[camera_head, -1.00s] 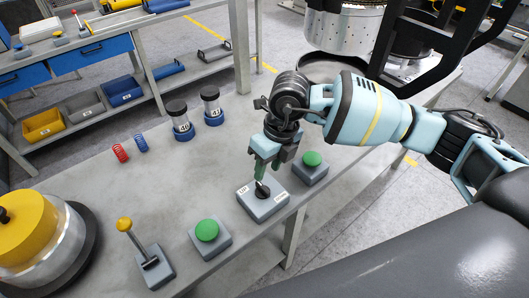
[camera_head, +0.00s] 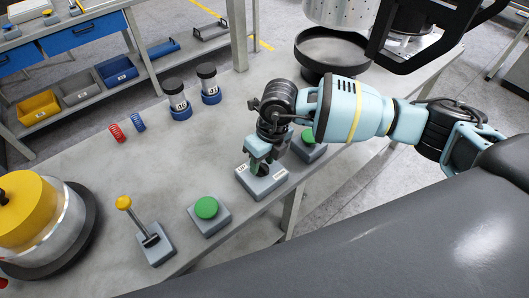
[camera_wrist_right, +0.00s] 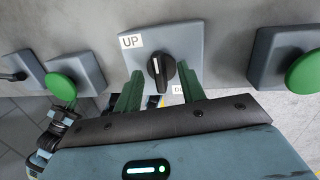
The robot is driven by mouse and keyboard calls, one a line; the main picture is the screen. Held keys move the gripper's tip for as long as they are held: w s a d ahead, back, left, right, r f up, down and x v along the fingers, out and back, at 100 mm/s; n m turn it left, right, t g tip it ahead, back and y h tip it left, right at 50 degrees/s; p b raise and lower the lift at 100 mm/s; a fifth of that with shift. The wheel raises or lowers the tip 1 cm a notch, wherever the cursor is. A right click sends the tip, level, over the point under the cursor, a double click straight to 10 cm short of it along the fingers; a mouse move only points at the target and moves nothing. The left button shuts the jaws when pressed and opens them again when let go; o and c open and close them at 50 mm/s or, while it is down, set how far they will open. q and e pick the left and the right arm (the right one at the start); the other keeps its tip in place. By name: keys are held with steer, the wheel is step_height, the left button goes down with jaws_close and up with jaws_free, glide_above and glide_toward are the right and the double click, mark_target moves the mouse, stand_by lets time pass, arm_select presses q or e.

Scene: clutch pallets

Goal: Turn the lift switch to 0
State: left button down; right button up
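The lift switch is a grey box (camera_head: 268,186) with a black knob, standing on the grey table; the knob (camera_wrist_right: 161,72) shows clearly in the right wrist view. A label (camera_wrist_right: 132,41) reading UP sits at one corner, and the opposite label is partly hidden. The knob's pale mark points roughly straight up the picture, between the labels. My right gripper (camera_wrist_right: 160,76) is open, its green fingers on either side of the knob with a visible gap to each. In the head view the right gripper (camera_head: 260,165) covers most of the knob.
Green push buttons (camera_head: 207,208) (camera_head: 309,137) stand on both sides of the switch. A lever with a yellow ball (camera_head: 124,203) and a yellow-topped drum (camera_head: 28,215) are further left. Two labelled cylinders (camera_head: 178,101) and red and blue springs (camera_head: 117,132) lie behind.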

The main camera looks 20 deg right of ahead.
steer(key=shift+f, duration=0.1)
jaws_close()
steer(key=m, duration=0.5)
steer(key=shift+s+t, duration=0.15)
steer(key=shift+t, duration=0.25)
steer(key=m+h, duration=0.1)
steer(key=m, duration=0.5)
steer(key=shift+a+t, duration=0.1)
steer(key=shift+t, duration=0.2)
jaws_free()
